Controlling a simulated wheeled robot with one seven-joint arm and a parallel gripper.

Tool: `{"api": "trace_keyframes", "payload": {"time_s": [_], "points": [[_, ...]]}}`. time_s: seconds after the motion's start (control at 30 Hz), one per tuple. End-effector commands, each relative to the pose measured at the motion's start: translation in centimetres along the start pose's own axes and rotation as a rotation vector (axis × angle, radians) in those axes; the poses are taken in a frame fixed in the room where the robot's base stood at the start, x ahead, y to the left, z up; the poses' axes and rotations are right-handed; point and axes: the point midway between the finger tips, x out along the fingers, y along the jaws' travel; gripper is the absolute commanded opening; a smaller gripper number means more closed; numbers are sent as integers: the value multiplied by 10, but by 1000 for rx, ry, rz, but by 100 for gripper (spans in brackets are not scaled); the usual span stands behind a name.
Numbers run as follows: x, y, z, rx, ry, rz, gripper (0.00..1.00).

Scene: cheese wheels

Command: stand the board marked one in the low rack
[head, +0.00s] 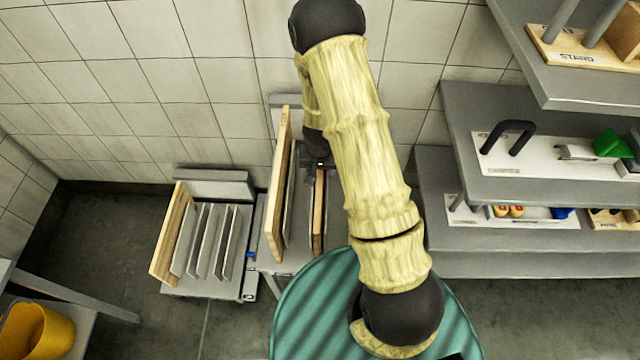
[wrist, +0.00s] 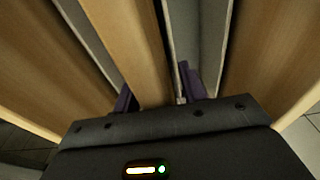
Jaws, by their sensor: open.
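My gripper (head: 318,163) is open over the right part of the middle rack. In the wrist view its dark purple fingers (wrist: 158,90) stand on either side of a pale wooden board (wrist: 138,42), with a thin grey divider also near the right finger. I cannot tell whether the fingers touch the board. In the head view this board seems to be the narrow one (head: 319,212) below the gripper, partly hidden by my arm. The lower rack (head: 200,291) on the left holds a wooden board (head: 172,235) in its leftmost place. No number is readable on any board.
A tall wooden board (head: 279,185) stands left of the gripper in the middle rack. Several grey dividers (head: 208,240) in the lower rack have open gaps between them. Grey shelves (head: 545,160) with tools are at right. A yellow bucket (head: 36,331) is at lower left.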

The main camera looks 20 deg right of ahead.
Motion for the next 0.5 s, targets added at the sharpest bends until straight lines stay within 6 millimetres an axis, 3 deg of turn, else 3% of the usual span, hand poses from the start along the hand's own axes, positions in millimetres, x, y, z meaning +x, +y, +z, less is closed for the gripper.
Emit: {"api": "trace_keyframes", "payload": {"time_s": [0.07,0.27,0.5], "points": [[0,0,0,0,0,0,42],[0,0,0,-1,0,0,3],[0,-1,0,-2,0,0,0]]}}
